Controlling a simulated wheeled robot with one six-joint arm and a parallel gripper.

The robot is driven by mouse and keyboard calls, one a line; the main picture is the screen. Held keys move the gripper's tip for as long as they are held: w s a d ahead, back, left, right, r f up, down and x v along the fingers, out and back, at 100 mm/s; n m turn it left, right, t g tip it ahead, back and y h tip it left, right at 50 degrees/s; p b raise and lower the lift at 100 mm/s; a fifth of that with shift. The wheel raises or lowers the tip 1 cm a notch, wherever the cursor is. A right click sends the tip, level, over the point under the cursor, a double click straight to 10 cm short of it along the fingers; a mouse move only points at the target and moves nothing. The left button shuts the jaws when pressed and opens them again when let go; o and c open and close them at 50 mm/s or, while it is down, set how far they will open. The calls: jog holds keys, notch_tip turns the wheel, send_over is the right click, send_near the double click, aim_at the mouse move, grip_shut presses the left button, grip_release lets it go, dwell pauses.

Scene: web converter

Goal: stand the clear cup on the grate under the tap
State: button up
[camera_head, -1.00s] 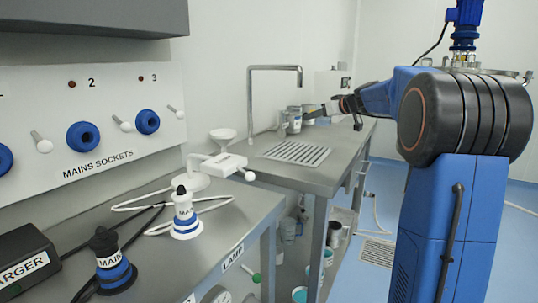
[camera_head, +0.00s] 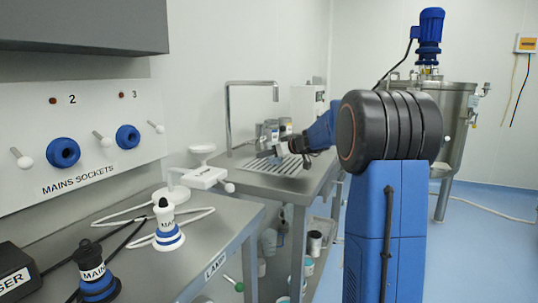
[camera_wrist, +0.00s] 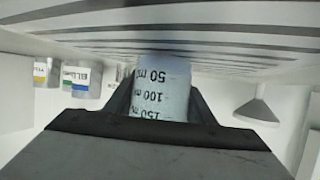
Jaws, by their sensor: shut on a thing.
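The clear cup (camera_wrist: 162,88), with dark volume marks, is between the two fingers of my gripper (camera_wrist: 163,100) in the wrist view, which is upside down. My gripper is shut on it. In the head view my gripper (camera_head: 275,153) is over the slotted grate (camera_head: 262,168), and the cup is hard to make out there. The grate also fills the top of the wrist view (camera_wrist: 250,45), close to the cup's base. Whether the cup touches it I cannot tell. The bent tap (camera_head: 252,83) rises behind the grate at the left.
Several labelled cups (camera_head: 270,130) stand at the back of the bench; some show in the wrist view (camera_wrist: 85,80). A funnel (camera_wrist: 257,108) is at the right there.

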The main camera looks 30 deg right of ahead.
jog(key=o, duration=1.2)
jog(key=shift+f, duration=0.1)
jog(key=shift+c, duration=0.2)
jog(key=shift+s+d+r, duration=0.15)
jog(key=shift+s+r, duration=0.05)
jog(key=shift+r, duration=0.05)
jog(key=v, duration=1.1)
jog(key=shift+s+r, duration=0.15)
jog(key=shift+s, duration=0.05)
